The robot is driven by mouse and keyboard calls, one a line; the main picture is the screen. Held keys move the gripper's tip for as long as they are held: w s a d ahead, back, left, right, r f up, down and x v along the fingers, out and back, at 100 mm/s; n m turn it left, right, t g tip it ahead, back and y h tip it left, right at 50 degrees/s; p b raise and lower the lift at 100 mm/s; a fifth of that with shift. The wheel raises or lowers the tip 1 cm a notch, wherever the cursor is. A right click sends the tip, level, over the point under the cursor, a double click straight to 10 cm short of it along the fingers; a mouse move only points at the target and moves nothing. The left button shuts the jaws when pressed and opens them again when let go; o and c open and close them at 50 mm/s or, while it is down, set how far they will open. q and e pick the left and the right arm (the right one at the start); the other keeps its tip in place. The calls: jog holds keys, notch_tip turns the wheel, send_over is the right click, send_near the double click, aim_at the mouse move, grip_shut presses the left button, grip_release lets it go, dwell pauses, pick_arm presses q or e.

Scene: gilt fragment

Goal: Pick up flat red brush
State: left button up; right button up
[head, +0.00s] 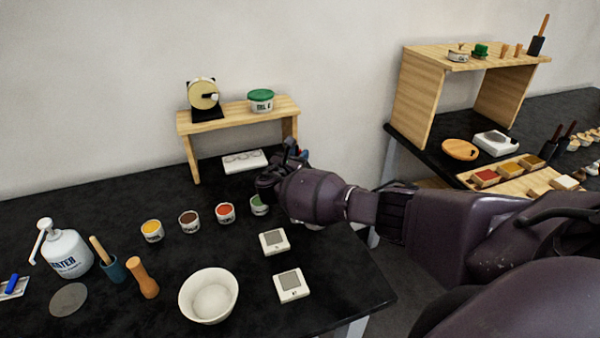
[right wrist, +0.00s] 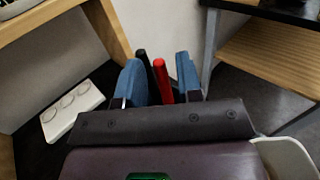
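The red brush (right wrist: 162,82) shows in the right wrist view as a narrow red upright strip between the blue fingers of my right gripper (right wrist: 158,80). A dark handle (right wrist: 142,62) stands just left of it, close to the left finger. The fingers are apart, with a small gap between the red strip and the right finger. In the head view my right gripper (head: 295,155) is at the table's back right, beside the small wooden shelf; the hand mostly hides the brush there. The lower ends of both handles are hidden. My left gripper is not in view.
A white three-ring tray (head: 243,160) lies under the small shelf (head: 240,115), left of the gripper. Paint pots (head: 225,213), two white square devices (head: 274,242) and a white bowl (head: 209,295) stand nearer. A second table with a wooden stand (head: 418,100) is at right.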

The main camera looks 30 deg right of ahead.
grip_shut()
